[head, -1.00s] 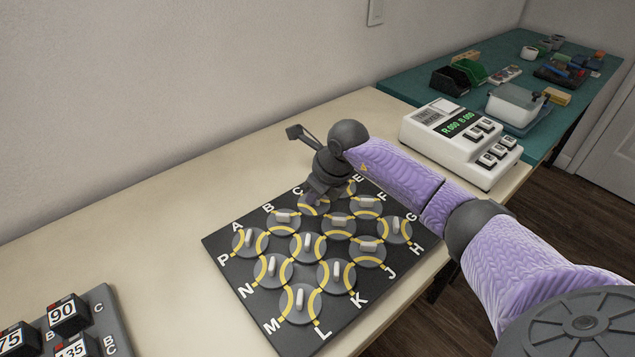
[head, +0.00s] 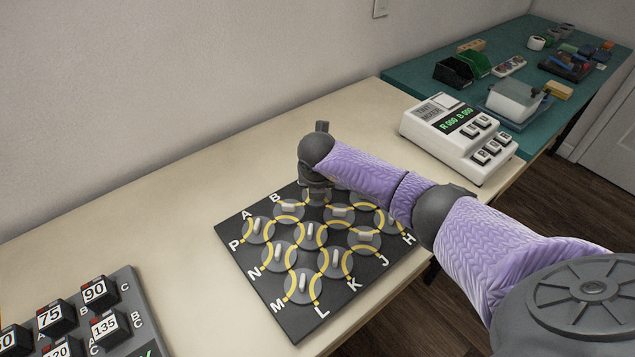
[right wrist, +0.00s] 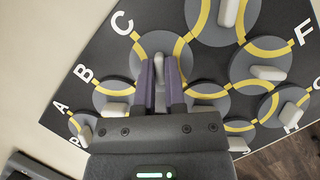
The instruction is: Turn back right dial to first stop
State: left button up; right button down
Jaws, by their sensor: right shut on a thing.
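The black dial board (head: 300,325) lies on the bench, with several round grey dials that have white bar knobs and yellow arcs. My right gripper (right wrist: 160,75) points down at the board. Its two purple-grey fingers are shut on the white knob (right wrist: 159,61) of the dial beside letter C. Another dial (right wrist: 226,14) lies beyond it at the top of the right wrist view, not touched. In the head view my right gripper (head: 317,188) and arm cover the back dials, so the knob's angle is hidden there. My left gripper is not in view.
A white meter box (head: 455,140) with a green display stands behind and right of the board. A grey panel with number blocks (head: 130,290) is at the front left. A teal table (head: 420,80) holds bins and tools.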

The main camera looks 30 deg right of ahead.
jog(key=shift+r+m, duration=0.1)
jog(key=shift+m, duration=0.3)
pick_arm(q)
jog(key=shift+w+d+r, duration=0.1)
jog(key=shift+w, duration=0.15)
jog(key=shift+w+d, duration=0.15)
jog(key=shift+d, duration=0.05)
pick_arm(e)
jog(key=shift+m+h, duration=0.3)
jog(key=shift+m, duration=0.1)
jog(key=c, duration=0.7)
grip_release()
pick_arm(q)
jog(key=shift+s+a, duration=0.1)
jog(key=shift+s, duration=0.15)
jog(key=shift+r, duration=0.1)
